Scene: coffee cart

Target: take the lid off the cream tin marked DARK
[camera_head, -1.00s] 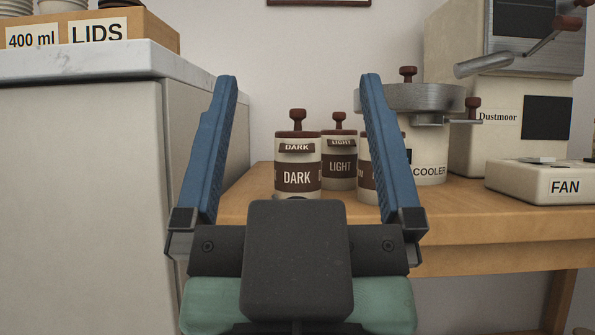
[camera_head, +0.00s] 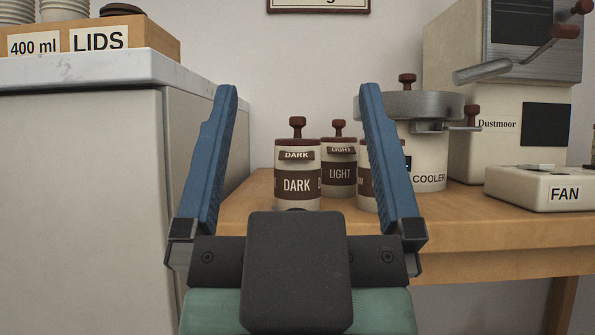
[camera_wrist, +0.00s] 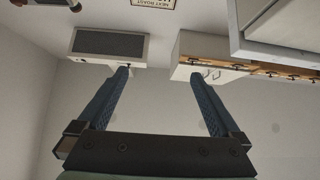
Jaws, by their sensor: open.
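The cream DARK tin (camera_head: 297,185) stands upright on the wooden table, with a brown band and a small DARK plate. Its brown lid (camera_head: 297,142), topped by a knob, is on. My gripper (camera_head: 298,90) is open and empty. Its two blue fingers point up and forward, and in the picture the tin shows between them. The fingers look nearer to the camera than the tin and do not touch it. The gripper's dark body hides the table edge just below the tin. The wrist view shows the open fingers (camera_wrist: 161,72) but no tin.
The LIGHT tin (camera_head: 338,175) stands close behind on the right. Another tin (camera_head: 367,185) is partly hidden by the right finger. The COOLER (camera_head: 430,160), Dustmoor machine (camera_head: 480,130) and FAN box (camera_head: 540,188) stand further right. A white counter (camera_head: 75,70) bearing the LIDS box (camera_head: 150,38) is at left.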

